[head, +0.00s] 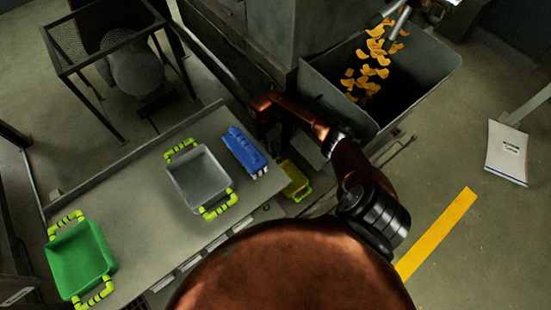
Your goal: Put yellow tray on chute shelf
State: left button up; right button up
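A small yellow tray (296,180) sits low between the right end of the table and the dark machine. My arm partly hides the area around it, and I cannot tell what it rests on. The chute shelf is not clearly distinguishable. My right arm reaches up past the tray, and its gripper (262,106) is in front of the dark machine, beyond the blue object. The gripper is dark and small, so its fingers cannot be read. It is apart from the yellow tray in the picture. My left gripper is not in view.
The grey table (150,205) holds a grey tray (199,178) and a green tray (80,260), both with lime handles, and a blue object (245,152). A hopper (425,75) with orange pieces stands right of the machine.

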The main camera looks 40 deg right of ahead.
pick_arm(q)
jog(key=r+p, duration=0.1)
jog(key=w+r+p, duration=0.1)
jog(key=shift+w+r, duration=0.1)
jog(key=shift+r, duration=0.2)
pick_arm(e)
jog(key=v, duration=0.5)
jog(key=shift+r, duration=0.15)
